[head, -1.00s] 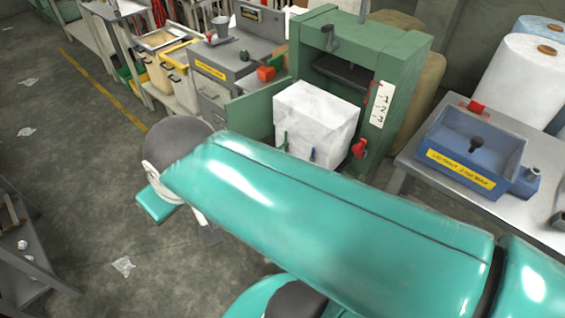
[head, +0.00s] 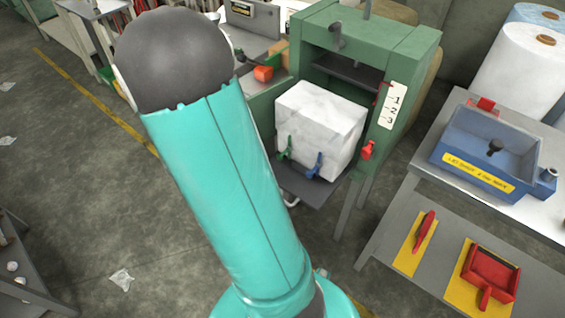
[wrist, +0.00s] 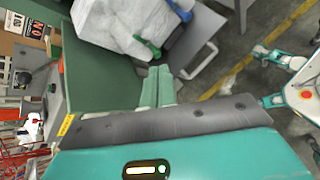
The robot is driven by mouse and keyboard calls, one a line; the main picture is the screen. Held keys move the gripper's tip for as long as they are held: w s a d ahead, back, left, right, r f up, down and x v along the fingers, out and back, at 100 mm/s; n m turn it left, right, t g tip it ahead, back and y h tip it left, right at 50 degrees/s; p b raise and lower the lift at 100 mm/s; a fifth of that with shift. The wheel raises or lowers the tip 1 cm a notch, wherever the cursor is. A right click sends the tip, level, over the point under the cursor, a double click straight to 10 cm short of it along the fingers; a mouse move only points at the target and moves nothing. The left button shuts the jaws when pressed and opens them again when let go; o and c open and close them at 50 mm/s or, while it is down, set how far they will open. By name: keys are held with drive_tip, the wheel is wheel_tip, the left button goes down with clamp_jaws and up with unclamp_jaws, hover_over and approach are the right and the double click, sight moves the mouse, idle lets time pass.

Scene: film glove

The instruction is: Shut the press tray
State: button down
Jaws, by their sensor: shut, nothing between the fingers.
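The green press (head: 405,65) stands open at the back, with a white wrapped bale (head: 320,115) in its lower part. The dark grey press tray (head: 315,188) sticks out at the front under the bale, with a pale handle (head: 291,203) on its front edge. In the wrist view the tray (wrist: 198,32) and its handle (wrist: 203,66) lie beyond my fingers. My gripper (wrist: 158,72) is shut and empty, pointing towards the bale and tray, with no clear contact. In the head view my arm hides the gripper.
The press's green door (wrist: 95,75) hangs open close to my gripper in the wrist view. A green clip (head: 285,148) and a blue clip (head: 315,165) sit at the bale's front. A steel table (head: 405,190) stands right. Floor in front is open.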

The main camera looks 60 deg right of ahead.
drive_tip(key=s+d+f+n+h, duration=0.2)
drive_tip(key=d+f+n, duration=0.3)
drive_tip(key=f, duration=0.5)
drive_tip(key=n+t, duration=0.2)
drive_tip(key=n, duration=0.1)
approach(297, 167)
drive_tip(key=shift+d+f+g, duration=0.15)
drive_tip(key=shift+d+f, duration=0.05)
drive_tip(key=shift+f, duration=0.4)
drive_tip(key=shift+d+f+g, duration=0.15)
drive_tip(key=shift+d+f, duration=0.05)
drive_tip(key=shift+f, duration=0.45)
drive_tip(key=d, duration=0.3)
drive_tip(key=shift+s+d+f, duration=0.2)
drive_tip(key=shift+s+d, duration=0.05)
drive_tip(key=shift+d, duration=0.65)
drive_tip(key=shift+d, duration=0.1)
